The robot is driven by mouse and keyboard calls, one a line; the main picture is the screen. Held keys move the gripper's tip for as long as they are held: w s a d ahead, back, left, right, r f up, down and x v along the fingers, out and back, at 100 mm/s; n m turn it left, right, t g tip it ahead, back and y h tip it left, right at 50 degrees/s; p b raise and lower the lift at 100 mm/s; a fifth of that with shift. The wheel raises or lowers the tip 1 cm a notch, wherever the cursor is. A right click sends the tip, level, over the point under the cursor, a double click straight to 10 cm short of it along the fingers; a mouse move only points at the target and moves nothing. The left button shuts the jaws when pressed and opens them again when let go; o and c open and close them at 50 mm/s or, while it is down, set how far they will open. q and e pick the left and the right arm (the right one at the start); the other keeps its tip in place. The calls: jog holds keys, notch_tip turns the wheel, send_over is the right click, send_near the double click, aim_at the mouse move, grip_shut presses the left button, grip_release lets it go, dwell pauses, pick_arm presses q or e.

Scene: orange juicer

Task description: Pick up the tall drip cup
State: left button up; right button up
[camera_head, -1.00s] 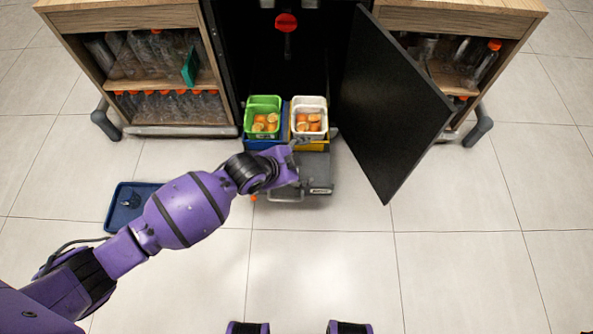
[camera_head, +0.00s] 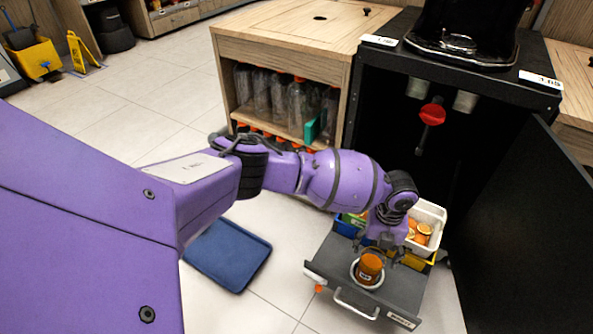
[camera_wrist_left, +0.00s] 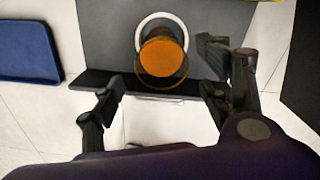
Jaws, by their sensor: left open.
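An orange-brown cup with a small white label, likely the tall drip cup (camera_head: 369,267), stands in a white ring (camera_head: 355,277) on the grey pulled-out drawer (camera_head: 326,261). In the left wrist view the cup (camera_wrist_left: 162,58) shows from above as an orange disc in front of the white ring (camera_wrist_left: 148,20). My left gripper (camera_head: 383,247) is just behind and above the cup in the head view, partly hidden by its own wrist. In the left wrist view its fingers (camera_wrist_left: 160,88) are spread apart, with nothing between their tips. My right gripper is not in view.
A black open door (camera_head: 520,240) is close on the right. A blue tray (camera_head: 228,255) lies on the floor at left. A bottle cabinet (camera_head: 283,80) stands behind.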

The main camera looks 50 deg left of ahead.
pick_arm(q)
jog(key=b, duration=0.4)
send_over(370, 262)
jog(key=s+d, duration=0.1)
jog(key=s, duration=0.2)
notch_tip(370, 262, down, 8)
jog(key=shift+r, duration=0.2)
jog(key=c, duration=1.6)
